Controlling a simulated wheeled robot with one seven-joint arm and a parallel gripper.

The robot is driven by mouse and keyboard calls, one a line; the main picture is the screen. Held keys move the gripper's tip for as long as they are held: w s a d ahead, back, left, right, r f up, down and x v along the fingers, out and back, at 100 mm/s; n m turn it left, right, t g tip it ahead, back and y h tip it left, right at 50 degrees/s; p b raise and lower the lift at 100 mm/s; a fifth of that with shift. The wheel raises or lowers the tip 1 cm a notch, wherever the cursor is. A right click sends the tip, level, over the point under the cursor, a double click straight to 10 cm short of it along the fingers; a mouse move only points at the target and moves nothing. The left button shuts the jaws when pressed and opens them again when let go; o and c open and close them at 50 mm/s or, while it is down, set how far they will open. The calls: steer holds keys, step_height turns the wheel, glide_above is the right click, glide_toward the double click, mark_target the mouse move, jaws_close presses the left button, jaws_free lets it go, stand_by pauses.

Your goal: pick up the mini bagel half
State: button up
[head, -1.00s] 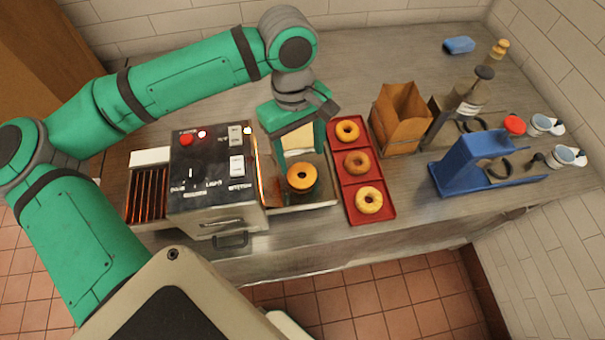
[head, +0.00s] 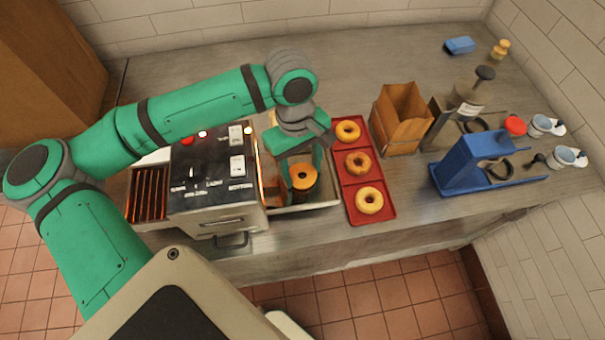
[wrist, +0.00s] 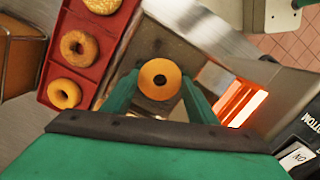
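The mini bagel half (head: 304,184) is a small orange-tan ring with a dark centre. It lies in the metal tray (head: 329,205) at the right side of the toaster machine, and shows in the wrist view (wrist: 160,92) near the middle. My gripper (head: 302,171) is over the tray from above. In the wrist view its two green fingers (wrist: 160,82) stand on either side of the bagel half, with narrow gaps visible, so it is open. Whether the fingertips reach down to the bagel's height cannot be told.
The toaster machine (head: 212,180) with a glowing opening (wrist: 243,104) stands close to one finger. A red tray (head: 352,215) with three bagels is just right. Further right are a paper bag (head: 401,120) and a blue stand (head: 470,165).

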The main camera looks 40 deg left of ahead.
steer(key=shift+c, duration=0.5)
step_height(320, 180, up, 10)
stand_by(0.3)
